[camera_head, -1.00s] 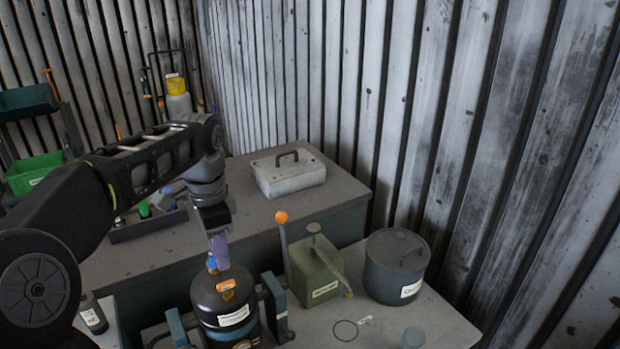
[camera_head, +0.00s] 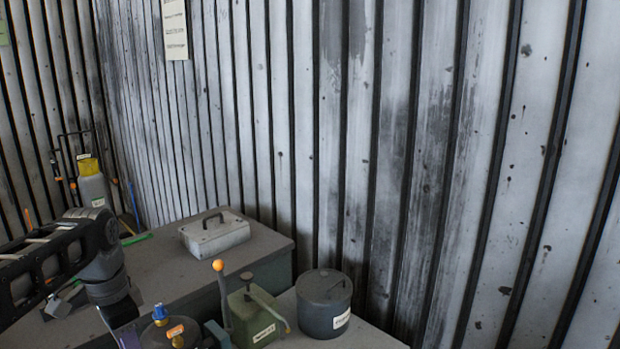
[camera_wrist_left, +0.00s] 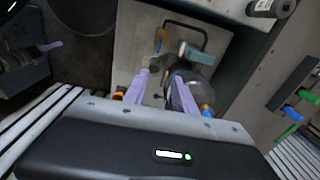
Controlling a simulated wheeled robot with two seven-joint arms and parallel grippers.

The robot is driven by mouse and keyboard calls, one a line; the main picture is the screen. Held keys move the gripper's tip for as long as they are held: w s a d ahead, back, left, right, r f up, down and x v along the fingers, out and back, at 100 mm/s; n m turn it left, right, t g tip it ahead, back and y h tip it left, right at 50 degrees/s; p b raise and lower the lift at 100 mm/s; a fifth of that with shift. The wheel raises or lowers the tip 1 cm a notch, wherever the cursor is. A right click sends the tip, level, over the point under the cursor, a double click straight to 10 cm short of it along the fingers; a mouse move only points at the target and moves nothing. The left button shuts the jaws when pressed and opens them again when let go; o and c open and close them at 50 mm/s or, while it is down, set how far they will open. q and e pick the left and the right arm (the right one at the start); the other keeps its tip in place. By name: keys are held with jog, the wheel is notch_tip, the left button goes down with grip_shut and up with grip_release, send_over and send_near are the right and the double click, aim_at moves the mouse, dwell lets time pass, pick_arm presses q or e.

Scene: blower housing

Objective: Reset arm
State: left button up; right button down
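My left gripper (camera_head: 124,330) comes in from the left of the head view, low in the picture. Its purple fingers are partly cut off there. In the left wrist view my left gripper (camera_wrist_left: 164,88) has its two lilac fingers apart, with nothing clearly held between them. The dark tank (camera_head: 172,334) with a blue knob and orange label stands just right of the gripper in the head view, cut off by the bottom edge. A lilac tip on a dark part, apparently my right gripper (camera_wrist_left: 50,46), shows at the left of the wrist view; its state is unclear.
A green canister (camera_head: 254,312) beside an orange-balled lever (camera_head: 223,290) and a grey lidded pot (camera_head: 323,304) stand right of the tank. A grey metal box (camera_head: 214,233) sits on the bench behind. A yellow-topped bottle (camera_head: 92,185) is farther left. Corrugated wall (camera_head: 400,150) closes the back.

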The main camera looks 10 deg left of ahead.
pick_arm(q)
jog(key=w+d+f+n+t+h, duration=0.1)
jog(key=w+d+f+n+t, duration=0.4)
jog(key=w+f, duration=0.55)
jog(key=s+d+f+n, duration=0.1)
jog(key=s+d+f, duration=0.1)
jog(key=d+f, duration=0.4)
jog(key=s+d+f+n+h, duration=0.1)
jog(key=s+d+f, duration=0.2)
jog(key=f, duration=0.7)
jog(key=s+d+f+n+g+h+b, duration=0.1)
jog(key=s+d+f+n, duration=0.1)
jog(key=d+f, duration=0.6)
jog(key=shift+s+d+f, duration=0.35)
jog(key=shift+s+f, duration=0.1)
jog(key=shift+s, duration=0.2)
jog(key=s+d+f+g, duration=0.2)
jog(key=s+f, duration=0.3)
jog(key=s, duration=0.4)
jog(key=s+d+f+g+h, duration=0.1)
jog(key=s+d+f, duration=0.3)
jog(key=s, duration=0.6)
jog(key=shift+s+d+f+g, duration=0.2)
jog(key=shift+d+f+g, duration=0.2)
jog(key=shift+g, duration=0.2)
pick_arm(e)
jog(key=shift+w+a+f, duration=0.1)
jog(key=shift+w+f, duration=0.4)
jog(key=shift+f, duration=0.3)
